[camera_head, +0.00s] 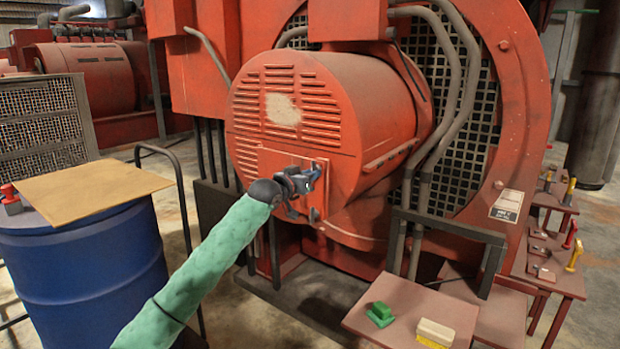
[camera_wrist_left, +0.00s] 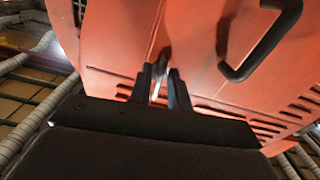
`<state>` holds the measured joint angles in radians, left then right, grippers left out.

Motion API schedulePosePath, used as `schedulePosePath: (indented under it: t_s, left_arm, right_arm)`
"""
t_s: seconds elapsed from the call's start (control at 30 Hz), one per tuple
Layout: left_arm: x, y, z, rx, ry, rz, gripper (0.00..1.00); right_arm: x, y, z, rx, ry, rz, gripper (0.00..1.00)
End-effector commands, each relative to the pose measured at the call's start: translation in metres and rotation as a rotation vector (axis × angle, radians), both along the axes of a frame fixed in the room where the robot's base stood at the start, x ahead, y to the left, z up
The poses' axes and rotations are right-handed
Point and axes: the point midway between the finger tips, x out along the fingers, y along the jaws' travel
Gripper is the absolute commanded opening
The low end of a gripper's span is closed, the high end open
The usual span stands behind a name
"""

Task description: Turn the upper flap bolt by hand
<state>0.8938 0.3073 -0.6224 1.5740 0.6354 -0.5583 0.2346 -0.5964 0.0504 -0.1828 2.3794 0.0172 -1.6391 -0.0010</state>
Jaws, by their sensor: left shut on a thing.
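The flap (camera_head: 272,160) is a square red panel on the round louvred end of the red engine housing (camera_head: 350,100). My left gripper (camera_head: 312,174) is at the flap's right edge, at its upper part. In the left wrist view the two dark fingers (camera_wrist_left: 161,76) are shut on a small pale metal piece, the upper flap bolt (camera_wrist_left: 156,90), beside a seam in the red panel. The fingers hide most of the bolt. A black handle (camera_wrist_left: 232,72) stands out from the red panel to the right of the fingers. My right gripper is not in view.
A blue drum (camera_head: 90,265) with a tan board (camera_head: 95,187) on top stands at the left. A low red table (camera_head: 395,305) at the front holds a green block (camera_head: 380,314) and a cream-and-yellow brush-like block (camera_head: 434,333). Small stands with tools are at the right.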

Motion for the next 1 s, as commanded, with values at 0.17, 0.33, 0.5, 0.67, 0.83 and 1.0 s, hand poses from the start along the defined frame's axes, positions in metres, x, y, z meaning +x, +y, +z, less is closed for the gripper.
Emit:
schedulePosePath:
  t_s: [0.17, 0.33, 0.5, 0.67, 0.83, 1.0]
  left_arm:
    - [0.0, 0.0, -0.004, 0.059, -0.037, 0.0, 0.0]
    - [0.0, -0.001, -0.004, 0.086, -0.057, -0.001, 0.0]
    - [0.0, -0.001, -0.003, 0.094, -0.063, -0.001, 0.0]
    - [0.0, -0.001, -0.003, 0.094, -0.063, -0.001, 0.0]
    - [0.0, -0.001, -0.003, 0.093, -0.064, -0.001, 0.24]
    - [0.0, 0.0, -0.001, 0.093, -0.065, -0.001, 0.28]
  right_arm:
    - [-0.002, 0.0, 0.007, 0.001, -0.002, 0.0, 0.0]
    - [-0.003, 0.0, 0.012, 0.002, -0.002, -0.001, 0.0]
    - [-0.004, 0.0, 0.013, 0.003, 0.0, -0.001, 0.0]
    - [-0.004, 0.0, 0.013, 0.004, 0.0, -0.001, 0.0]
    - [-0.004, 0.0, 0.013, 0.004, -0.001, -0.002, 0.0]
    - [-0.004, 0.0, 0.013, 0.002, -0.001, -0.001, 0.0]
